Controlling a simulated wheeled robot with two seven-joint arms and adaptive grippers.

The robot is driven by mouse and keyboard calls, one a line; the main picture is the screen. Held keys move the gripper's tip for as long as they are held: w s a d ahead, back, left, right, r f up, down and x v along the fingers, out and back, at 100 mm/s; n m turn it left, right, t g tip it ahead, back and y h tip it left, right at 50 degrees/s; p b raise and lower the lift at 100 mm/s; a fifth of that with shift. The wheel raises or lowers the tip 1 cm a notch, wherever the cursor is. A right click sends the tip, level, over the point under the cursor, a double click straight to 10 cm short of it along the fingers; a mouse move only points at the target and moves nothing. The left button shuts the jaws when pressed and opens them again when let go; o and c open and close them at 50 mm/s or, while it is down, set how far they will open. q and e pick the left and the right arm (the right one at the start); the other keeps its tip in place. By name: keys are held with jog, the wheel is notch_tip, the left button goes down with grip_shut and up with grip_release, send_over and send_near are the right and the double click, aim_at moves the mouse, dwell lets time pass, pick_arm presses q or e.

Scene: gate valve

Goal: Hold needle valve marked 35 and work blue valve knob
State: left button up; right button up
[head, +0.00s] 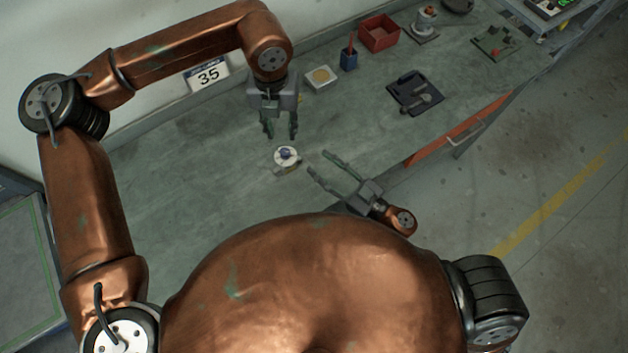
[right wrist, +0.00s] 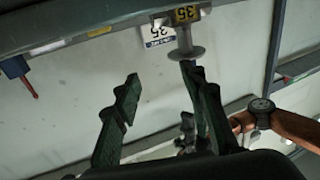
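The needle valve (head: 287,162) stands on the bench, with a small blue knob (head: 286,153) on top in the head view. In the right wrist view, which is upside down, the valve shows a yellow 35 plate (right wrist: 186,14) and a pale disc (right wrist: 183,53). My left gripper (head: 281,134) is open, pointing down just behind the valve in the head view, apart from it. My right gripper (head: 317,163) is open to the right of the valve, fingers towards it. It also shows in the right wrist view (right wrist: 160,76); one fingertip appears close to the disc. Contact cannot be told.
A white 35 sign (head: 208,75) stands at the wall. Along the back are a cream block (head: 320,77), a blue cup (head: 348,60) and a red bin (head: 379,33). A dark tray (head: 414,93) lies to the right. The bench left of the valve is clear.

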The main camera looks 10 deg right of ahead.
aim_at(287, 162)
jog(key=shift+m+g, duration=0.3)
jog(key=s+a+f, duration=0.2)
jog(key=s+a, duration=0.1)
jog(key=shift+a+f, duration=0.15)
jog(key=shift+f, duration=0.1)
jog(key=shift+x, duration=3.85)
jog(key=shift+f, duration=0.1)
jog(key=shift+c, duration=0.4)
grip_shut()
